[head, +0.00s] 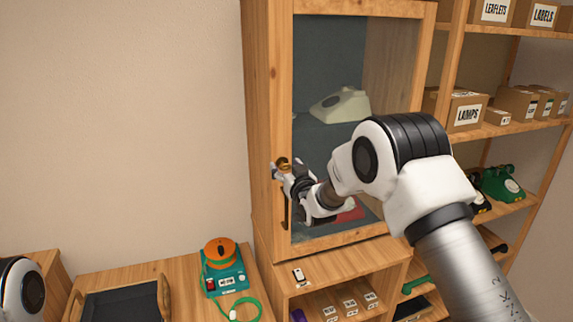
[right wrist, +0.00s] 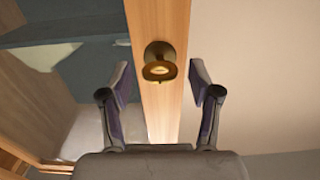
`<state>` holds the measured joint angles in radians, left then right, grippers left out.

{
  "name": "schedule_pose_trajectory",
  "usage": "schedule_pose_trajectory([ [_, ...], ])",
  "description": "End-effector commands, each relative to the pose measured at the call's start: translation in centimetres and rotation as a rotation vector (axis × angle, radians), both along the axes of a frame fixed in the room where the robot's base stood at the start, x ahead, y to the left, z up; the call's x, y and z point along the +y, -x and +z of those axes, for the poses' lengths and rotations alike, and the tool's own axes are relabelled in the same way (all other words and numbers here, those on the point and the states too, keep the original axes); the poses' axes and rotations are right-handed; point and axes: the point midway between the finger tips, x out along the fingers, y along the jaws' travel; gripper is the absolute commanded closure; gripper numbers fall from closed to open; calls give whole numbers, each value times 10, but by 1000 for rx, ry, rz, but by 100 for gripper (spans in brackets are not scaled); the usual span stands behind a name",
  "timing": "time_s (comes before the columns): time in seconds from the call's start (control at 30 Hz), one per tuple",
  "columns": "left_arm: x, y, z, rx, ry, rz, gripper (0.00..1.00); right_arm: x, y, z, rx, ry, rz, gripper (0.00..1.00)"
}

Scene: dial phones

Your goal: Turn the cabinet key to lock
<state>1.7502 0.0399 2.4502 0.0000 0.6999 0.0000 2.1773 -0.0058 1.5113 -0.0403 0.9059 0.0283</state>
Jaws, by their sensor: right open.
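The wooden cabinet (head: 266,130) has a glass door with a wooden frame. A brass key (head: 284,162) sits in the lock on the left stile of that door. In the right wrist view the key (right wrist: 159,68) shows its round bow, standing out from the lock plate. My right gripper (head: 282,172) is at the door's left stile, close to the key. In the right wrist view the gripper (right wrist: 160,88) is open, with one finger on each side of the key and a gap to both. My left gripper is not in view.
A cream phone (head: 341,105) stands behind the glass. A dark door handle (head: 285,211) is below the key. A teal device with an orange top (head: 222,265) and a dark tray (head: 122,304) are on the lower counter. Shelves with boxes (head: 467,110) and a green phone (head: 500,183) stand right.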

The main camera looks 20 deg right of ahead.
Motion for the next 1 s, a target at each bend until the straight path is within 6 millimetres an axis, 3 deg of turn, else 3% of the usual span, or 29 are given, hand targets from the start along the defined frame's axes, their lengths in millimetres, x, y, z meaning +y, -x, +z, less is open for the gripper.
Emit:
schedule_pose_trajectory([
  [0.17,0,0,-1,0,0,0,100,0,0,-1,0,0,0,41],
  [0.3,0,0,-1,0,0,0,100,0,0,-1,0,0,0,91],
  [0.33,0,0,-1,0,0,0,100,0,0,-1,0,0,0,98],
  [0.67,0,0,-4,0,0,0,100,0,0,-2,-2,16,0,98],
  [1.0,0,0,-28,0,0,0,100,1,1,-5,-8,169,0,98],
])
